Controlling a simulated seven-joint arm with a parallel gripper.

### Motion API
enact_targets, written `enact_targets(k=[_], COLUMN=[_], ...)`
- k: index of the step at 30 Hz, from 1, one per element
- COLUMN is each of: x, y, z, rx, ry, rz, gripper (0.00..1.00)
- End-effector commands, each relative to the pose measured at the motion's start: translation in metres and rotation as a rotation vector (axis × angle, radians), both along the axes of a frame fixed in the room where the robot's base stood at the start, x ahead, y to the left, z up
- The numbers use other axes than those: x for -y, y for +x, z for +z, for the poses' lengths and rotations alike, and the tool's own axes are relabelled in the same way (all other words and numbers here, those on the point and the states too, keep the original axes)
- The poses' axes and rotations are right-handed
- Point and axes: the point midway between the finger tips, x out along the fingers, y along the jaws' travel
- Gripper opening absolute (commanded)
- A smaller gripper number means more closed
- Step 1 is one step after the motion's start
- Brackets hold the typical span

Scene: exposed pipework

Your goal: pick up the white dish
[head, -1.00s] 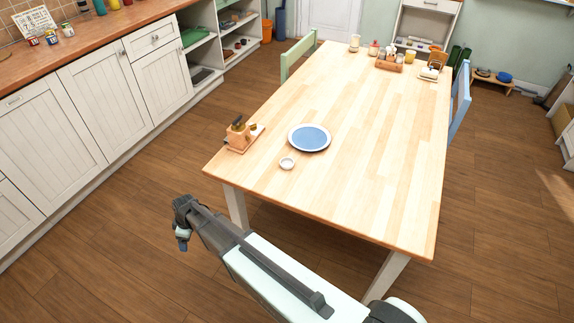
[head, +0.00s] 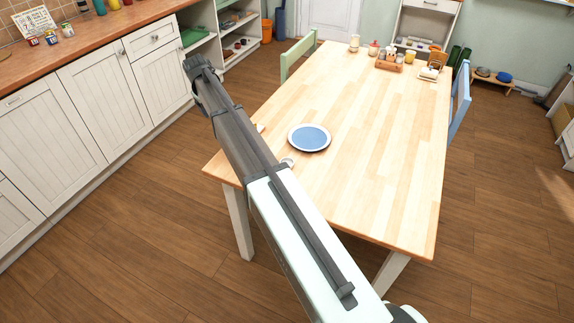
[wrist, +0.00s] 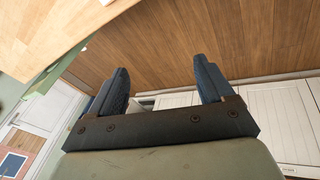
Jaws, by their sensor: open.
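The small white dish (head: 289,160) is on the wooden table, just in front of the blue plate. My arm hides most of it in the head view, and only a bit shows at the arm's right edge. My gripper (head: 198,72) is beyond the table's left edge, in front of the cabinets and well apart from the dish. In the wrist view my gripper (wrist: 160,78) has its two dark fingers spread, with nothing between them. A small white bit (wrist: 106,2) shows at that view's top edge; I cannot tell what it is.
A blue plate with a pale rim (head: 309,138) is close to the dish on the table (head: 370,140). Jars and a caddy (head: 388,62) stand at the far end. The table's middle and right are clear.

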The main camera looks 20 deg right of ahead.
Motion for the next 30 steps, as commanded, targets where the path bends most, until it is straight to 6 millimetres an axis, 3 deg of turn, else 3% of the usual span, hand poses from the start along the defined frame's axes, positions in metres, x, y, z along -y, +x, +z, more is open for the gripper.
enact_targets(k=[1,6,15,21,25,30], x=[0.024,0.079,0.163,0.194,0.202,0.203], y=[-0.010,-0.057,-0.169,-0.222,-0.235,-0.238], z=[0.013,0.028,0.026,0.022,0.020,0.005], rx=[-0.010,-0.085,-0.265,-0.349,-0.371,-0.379], ry=[0.016,0.093,0.115,0.103,0.103,0.103], rz=[-0.037,-0.093,0.092,0.257,0.307,0.321], gripper=[0.81,0.81,0.81,0.81,0.81,0.81])
